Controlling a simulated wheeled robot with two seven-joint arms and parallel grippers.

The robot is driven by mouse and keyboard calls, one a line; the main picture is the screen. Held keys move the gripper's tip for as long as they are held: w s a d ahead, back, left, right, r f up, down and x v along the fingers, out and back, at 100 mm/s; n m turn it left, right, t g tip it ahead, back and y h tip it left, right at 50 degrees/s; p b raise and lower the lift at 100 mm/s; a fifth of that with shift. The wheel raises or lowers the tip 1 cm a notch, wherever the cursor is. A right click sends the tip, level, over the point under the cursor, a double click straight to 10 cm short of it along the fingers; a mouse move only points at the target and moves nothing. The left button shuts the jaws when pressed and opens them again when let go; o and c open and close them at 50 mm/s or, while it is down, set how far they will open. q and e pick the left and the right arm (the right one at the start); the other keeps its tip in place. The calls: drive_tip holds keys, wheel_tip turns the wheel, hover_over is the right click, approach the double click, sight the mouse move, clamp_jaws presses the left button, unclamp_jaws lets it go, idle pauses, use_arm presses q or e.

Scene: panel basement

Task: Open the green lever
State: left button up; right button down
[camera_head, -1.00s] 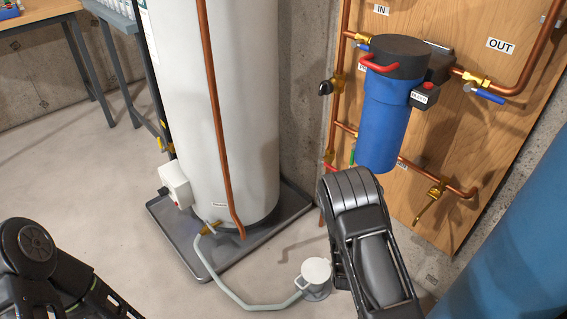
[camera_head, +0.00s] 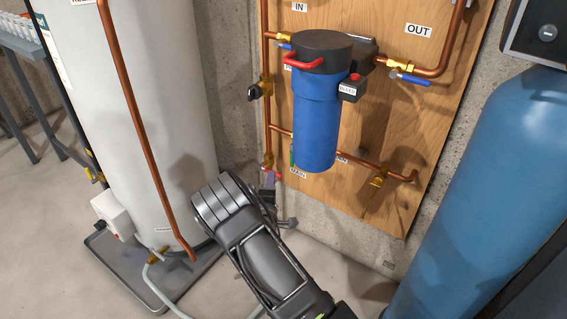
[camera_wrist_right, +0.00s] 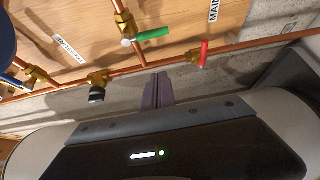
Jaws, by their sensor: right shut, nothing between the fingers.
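The green lever (camera_wrist_right: 152,34) sits on a brass valve in the right wrist view, lying crosswise to its copper branch pipe (camera_wrist_right: 136,54). In the head view the green lever (camera_head: 292,158) is a small sliver at the left edge of the blue filter housing (camera_head: 316,125). My right gripper (camera_wrist_right: 160,80) is shut and empty, its fingers pointing at the pipes below the lever in the wrist picture, apart from it. In the head view my right gripper (camera_head: 270,180) is low, near the red lever (camera_head: 270,173) and below the green one. My left gripper is out of view.
The red lever (camera_wrist_right: 204,53) and a black-capped fitting (camera_wrist_right: 97,92) flank the green one along the main pipe. Blue levers (camera_head: 415,80) sit higher on the wooden panel (camera_head: 390,140). A white tank (camera_head: 165,120) stands left, a blue tank (camera_head: 490,180) right.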

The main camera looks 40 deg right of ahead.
drive_tip(key=shift+d, duration=0.1)
drive_tip(key=w+d+b, duration=0.2)
drive_tip(key=w+d, duration=0.1)
drive_tip(key=d, duration=0.5)
drive_tip(key=shift+w+d, duration=0.3)
drive_tip(key=shift+w, duration=0.05)
